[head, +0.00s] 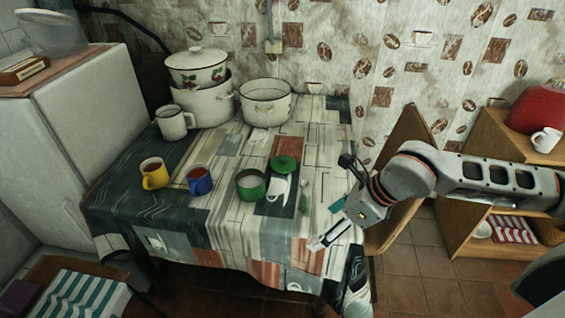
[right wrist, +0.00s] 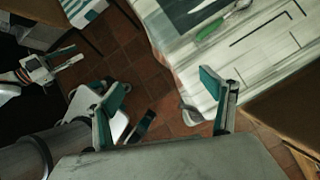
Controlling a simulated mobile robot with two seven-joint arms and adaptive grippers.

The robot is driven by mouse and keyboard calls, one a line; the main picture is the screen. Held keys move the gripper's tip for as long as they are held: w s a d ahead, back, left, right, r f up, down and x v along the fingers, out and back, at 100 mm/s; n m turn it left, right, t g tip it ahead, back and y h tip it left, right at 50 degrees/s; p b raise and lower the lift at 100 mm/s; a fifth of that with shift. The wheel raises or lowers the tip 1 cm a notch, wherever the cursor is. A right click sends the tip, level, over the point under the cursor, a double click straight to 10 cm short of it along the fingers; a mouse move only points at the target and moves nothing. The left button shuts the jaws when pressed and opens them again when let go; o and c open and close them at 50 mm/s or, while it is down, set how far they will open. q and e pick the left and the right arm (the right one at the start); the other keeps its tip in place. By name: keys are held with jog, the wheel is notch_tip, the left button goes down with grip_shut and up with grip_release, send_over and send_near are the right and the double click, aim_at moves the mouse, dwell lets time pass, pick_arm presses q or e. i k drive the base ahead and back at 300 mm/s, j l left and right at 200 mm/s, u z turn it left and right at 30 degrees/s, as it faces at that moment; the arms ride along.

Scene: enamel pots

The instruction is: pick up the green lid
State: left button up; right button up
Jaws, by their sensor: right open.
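The green lid (head: 285,164) lies on the patterned tablecloth in the head view, knob upward, just behind and right of the green mug (head: 250,185). My right gripper (head: 327,222) is at the table's right front edge, to the right of and nearer than the lid, clearly apart from it. In the right wrist view the two teal-padded fingers (right wrist: 168,88) are spread wide with nothing between them. The lid does not show in that view. My left gripper is not in the head view; a white and teal piece (right wrist: 50,68) in the wrist view may be part of it.
A green-handled spoon (head: 304,196) lies between the lid and my right gripper. A blue mug (head: 200,181) and yellow mug (head: 154,174) stand left. Large white pots (head: 266,102) stand at the back. A wooden chair (head: 404,140) is on the right.

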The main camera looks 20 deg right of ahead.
aim_at(282, 164)
jog(key=i, duration=0.95)
